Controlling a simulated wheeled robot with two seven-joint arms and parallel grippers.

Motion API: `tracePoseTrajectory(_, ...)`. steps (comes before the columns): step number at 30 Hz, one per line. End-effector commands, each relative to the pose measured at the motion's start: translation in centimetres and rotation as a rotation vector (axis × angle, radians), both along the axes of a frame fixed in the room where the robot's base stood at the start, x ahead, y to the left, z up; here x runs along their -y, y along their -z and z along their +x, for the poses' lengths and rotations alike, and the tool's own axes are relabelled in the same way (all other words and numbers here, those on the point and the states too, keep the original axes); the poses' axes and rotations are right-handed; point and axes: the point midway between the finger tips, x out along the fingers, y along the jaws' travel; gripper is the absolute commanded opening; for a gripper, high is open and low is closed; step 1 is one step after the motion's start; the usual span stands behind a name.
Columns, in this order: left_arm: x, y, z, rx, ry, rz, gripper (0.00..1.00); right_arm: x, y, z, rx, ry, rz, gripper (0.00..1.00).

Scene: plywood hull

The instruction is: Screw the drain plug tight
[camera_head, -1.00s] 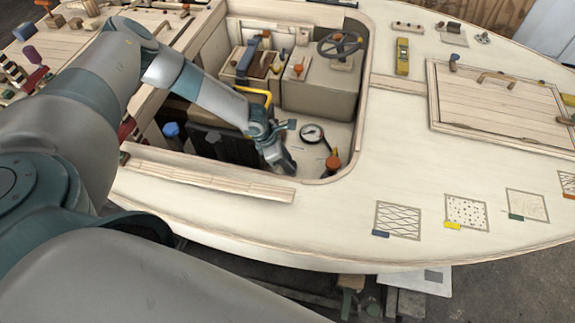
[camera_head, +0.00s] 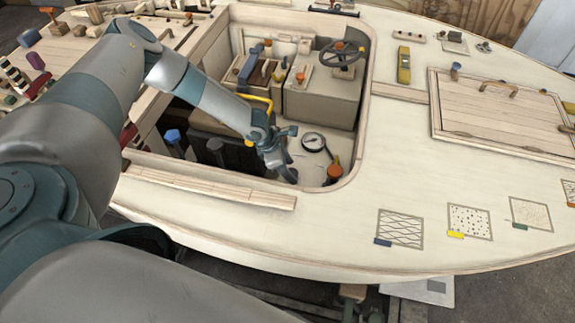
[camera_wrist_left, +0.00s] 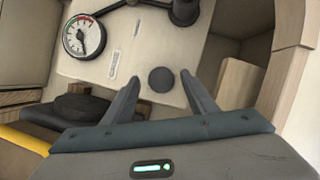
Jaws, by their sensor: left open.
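The plug is hidden there behind the gripper and wrist. My right gripper is not in view.
A round gauge (camera_head: 313,141) and an orange-topped fitting (camera_head: 334,169) stand close to the gripper. The gauge also shows in the wrist view (camera_wrist_left: 84,37). The cockpit rim (camera_head: 352,182), a boxy console (camera_head: 322,95) with a wheel, and a yellow tube (camera_head: 259,101) surround the arm.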

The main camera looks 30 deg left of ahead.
Motion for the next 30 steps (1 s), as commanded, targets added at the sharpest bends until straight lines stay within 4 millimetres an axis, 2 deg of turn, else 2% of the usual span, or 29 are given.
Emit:
tracePoseTrajectory(5,-0.2,-0.4,-0.1,0.0,-0.001,0.0,0.52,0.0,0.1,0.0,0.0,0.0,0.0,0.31)
tracePoseTrajectory(10,-0.7,-1.7,-0.5,-0.001,-0.001,0.001,0.52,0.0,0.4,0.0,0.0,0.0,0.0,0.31)
tracePoseTrajectory(21,-2.5,-7.4,-1.8,0.003,0.0,0.001,0.52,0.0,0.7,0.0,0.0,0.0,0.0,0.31)
tracePoseTrajectory(30,-3.6,-11.1,-2.8,0.002,0.0,0.001,0.52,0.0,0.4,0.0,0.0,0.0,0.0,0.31)
